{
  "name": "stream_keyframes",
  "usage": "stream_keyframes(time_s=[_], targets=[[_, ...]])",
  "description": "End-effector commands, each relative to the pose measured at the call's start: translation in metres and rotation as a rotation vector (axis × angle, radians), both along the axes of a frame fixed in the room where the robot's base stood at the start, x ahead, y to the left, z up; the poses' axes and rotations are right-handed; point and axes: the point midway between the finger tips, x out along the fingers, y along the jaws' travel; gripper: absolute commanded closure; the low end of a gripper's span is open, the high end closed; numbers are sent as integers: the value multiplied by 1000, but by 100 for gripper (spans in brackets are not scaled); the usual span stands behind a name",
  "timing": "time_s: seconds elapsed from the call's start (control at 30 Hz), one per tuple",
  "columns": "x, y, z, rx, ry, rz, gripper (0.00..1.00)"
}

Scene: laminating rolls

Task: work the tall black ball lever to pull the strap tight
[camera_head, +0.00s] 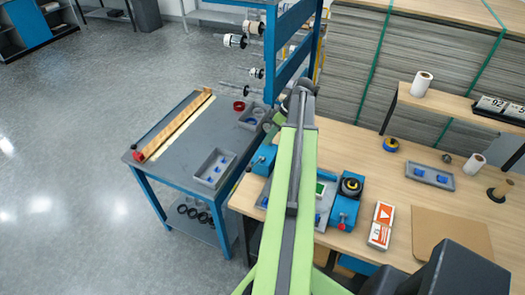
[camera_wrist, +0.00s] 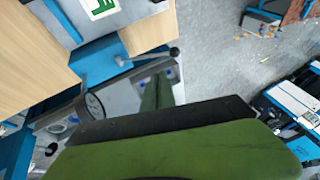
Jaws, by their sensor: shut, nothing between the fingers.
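A lever with a dark ball end (camera_wrist: 174,51) and a grey rod shows in the wrist view, on a blue and grey device (camera_wrist: 98,62). I cannot tell for certain whether it is the tall black ball lever. My gripper (camera_head: 303,86) is at the far end of my extended arm in the head view, near the blue post. In the wrist view its green and black parts fill the bottom. It is shut and empty, and no contact with the lever shows. Green straps (camera_head: 376,62) run over the grey sheet stack (camera_head: 350,60); the strap's tightness cannot be told.
A grey cart (camera_head: 185,130) with a blue frame stands left of my arm. The grey floor (camera_head: 80,130) at left is largely clear.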

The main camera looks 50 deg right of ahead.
Motion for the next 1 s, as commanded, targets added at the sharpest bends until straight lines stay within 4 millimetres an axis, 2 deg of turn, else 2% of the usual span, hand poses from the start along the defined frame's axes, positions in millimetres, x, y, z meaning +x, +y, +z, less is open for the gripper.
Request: stream_keyframes(time_s=[0.03, 0.37, 0.43, 0.6, 0.97, 1.0], targets=[[3, 5, -20, 0, 0, 1, 100], [25, 32, -82, 1, 0, 0, 100], [22, 45, -83, 0, 0, 0, 100], [22, 60, -91, 0, 0, -1, 100], [22, 62, -91, 1, 1, -2, 100], [19, 86, -91, 0, 1, 2, 100]])
